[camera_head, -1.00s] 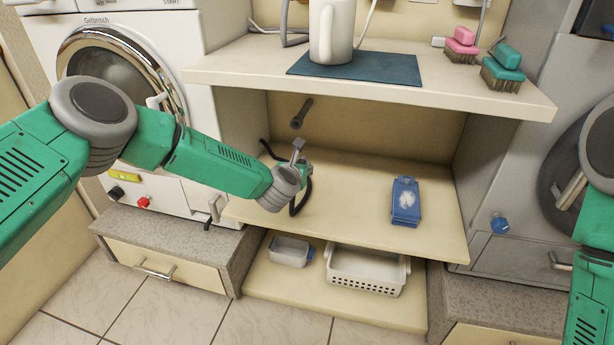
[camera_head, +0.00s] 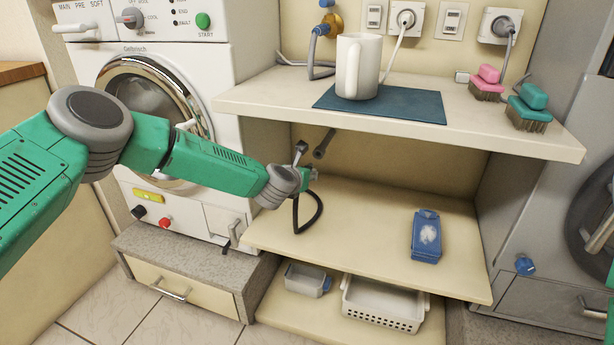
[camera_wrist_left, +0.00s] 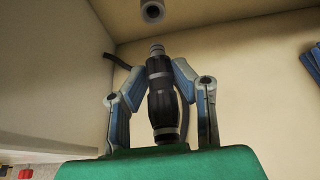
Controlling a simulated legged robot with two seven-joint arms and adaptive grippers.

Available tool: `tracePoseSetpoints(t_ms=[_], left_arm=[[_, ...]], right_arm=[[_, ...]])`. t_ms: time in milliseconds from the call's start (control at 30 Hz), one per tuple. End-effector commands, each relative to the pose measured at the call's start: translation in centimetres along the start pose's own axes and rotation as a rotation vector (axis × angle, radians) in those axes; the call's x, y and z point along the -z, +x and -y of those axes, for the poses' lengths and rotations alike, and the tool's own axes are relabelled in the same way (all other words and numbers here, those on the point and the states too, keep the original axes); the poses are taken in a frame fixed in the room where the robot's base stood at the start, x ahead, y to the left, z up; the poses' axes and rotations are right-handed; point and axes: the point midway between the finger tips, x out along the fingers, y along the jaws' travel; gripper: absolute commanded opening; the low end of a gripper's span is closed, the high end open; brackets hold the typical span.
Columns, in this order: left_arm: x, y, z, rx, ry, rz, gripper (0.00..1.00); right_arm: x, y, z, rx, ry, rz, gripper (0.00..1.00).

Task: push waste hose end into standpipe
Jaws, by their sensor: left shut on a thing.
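My left gripper (camera_head: 306,178) reaches into the open bay under the shelf and is shut on the waste hose end. In the left wrist view the hose end (camera_wrist_left: 161,95) is a black fitting with a ribbed grey tip, held between the two fingers (camera_wrist_left: 160,100). Its tip points at the standpipe (camera_wrist_left: 152,11), a grey tube with a round dark opening; a gap shows between them. In the head view the standpipe (camera_head: 324,144) slants down from the back wall, just above and right of my gripper. The black hose (camera_head: 316,218) loops below. My right gripper is out of view.
The worktop (camera_head: 400,118) with a white jug (camera_head: 360,66) overhangs the bay. A washing machine (camera_head: 130,40) stands left. Baskets (camera_head: 385,304) sit below. The shelf's middle is clear.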

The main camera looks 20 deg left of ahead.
Motion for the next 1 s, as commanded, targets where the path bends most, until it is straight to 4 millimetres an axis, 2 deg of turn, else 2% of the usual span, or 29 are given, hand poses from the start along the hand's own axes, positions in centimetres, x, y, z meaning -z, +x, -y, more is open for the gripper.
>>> tracePoseSetpoints(t_ms=[267,533,733,1000], left_arm=[[-0.1,0.3,0.0,-0.001,0.0,0.0,0.0],[-0.8,2.5,0.0,-0.001,0.0,0.002,0.0],[-1.5,3.9,0.0,-0.002,0.001,0.0,0.0],[-1.9,4.4,0.0,0.0,-0.001,0.0,0.0]], right_arm=[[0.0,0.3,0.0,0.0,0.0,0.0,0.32],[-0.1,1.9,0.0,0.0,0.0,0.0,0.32],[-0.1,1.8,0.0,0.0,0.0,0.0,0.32],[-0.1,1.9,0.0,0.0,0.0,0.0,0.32]])
